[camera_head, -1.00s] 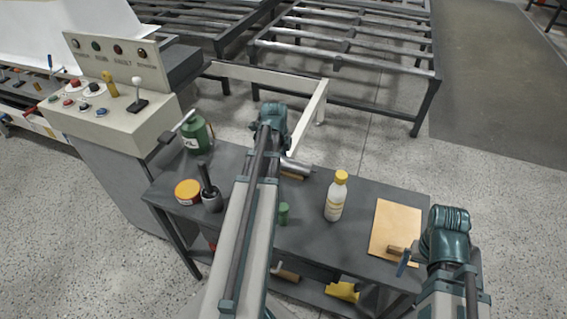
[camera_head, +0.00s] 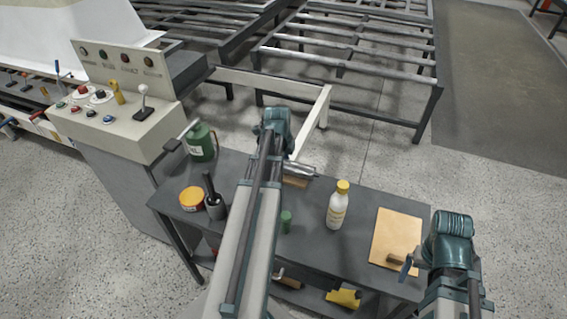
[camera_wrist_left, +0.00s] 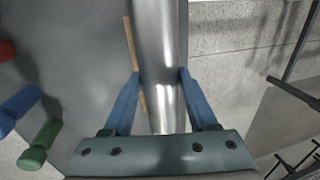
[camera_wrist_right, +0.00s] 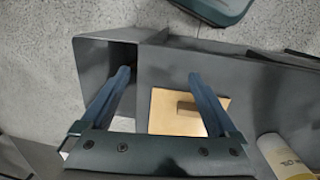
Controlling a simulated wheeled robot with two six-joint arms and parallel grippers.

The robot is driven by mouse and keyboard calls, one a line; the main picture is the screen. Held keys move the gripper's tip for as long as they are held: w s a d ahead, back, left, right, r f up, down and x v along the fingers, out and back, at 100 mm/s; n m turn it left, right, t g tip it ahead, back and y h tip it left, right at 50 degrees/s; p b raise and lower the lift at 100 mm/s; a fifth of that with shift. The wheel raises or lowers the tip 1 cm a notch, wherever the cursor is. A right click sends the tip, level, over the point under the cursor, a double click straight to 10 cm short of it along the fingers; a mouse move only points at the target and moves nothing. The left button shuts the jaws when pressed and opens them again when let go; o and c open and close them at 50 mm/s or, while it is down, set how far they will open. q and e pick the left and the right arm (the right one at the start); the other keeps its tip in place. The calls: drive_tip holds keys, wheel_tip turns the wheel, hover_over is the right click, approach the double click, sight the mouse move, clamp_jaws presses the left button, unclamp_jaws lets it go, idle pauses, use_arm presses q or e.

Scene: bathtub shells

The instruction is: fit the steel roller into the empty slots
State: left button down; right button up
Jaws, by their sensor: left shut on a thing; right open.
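The steel roller (camera_head: 302,169) is a shiny cylinder above the back edge of the dark workbench (camera_head: 365,200); my left arm hides part of it. In the left wrist view the roller (camera_wrist_left: 160,50) runs lengthwise between the blue fingers of my left gripper (camera_wrist_left: 160,80), which is shut on it. My right gripper (camera_wrist_right: 160,75) is open and empty above the bench's right end, near a tan board (camera_wrist_right: 180,108) with a small wooden piece. Roller frames (camera_head: 350,62) with crossbars and wide gaps stand beyond the bench; I cannot make out individual slots.
A white-and-yellow bottle (camera_head: 337,208), a green cylinder (camera_head: 286,220), an orange tin (camera_head: 192,199), a dark cup with a handle (camera_head: 215,205) and a green can (camera_head: 201,143) stand on the bench. A control console (camera_head: 115,115) is left.

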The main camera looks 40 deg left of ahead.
use_arm(q)
wheel_tip(320, 180, up, 8)
drive_tip(key=p, duration=0.7)
use_arm(e)
wheel_tip(320, 180, up, 8)
drive_tip(key=shift+f, duration=0.1)
drive_tip(key=shift+c, duration=0.2)
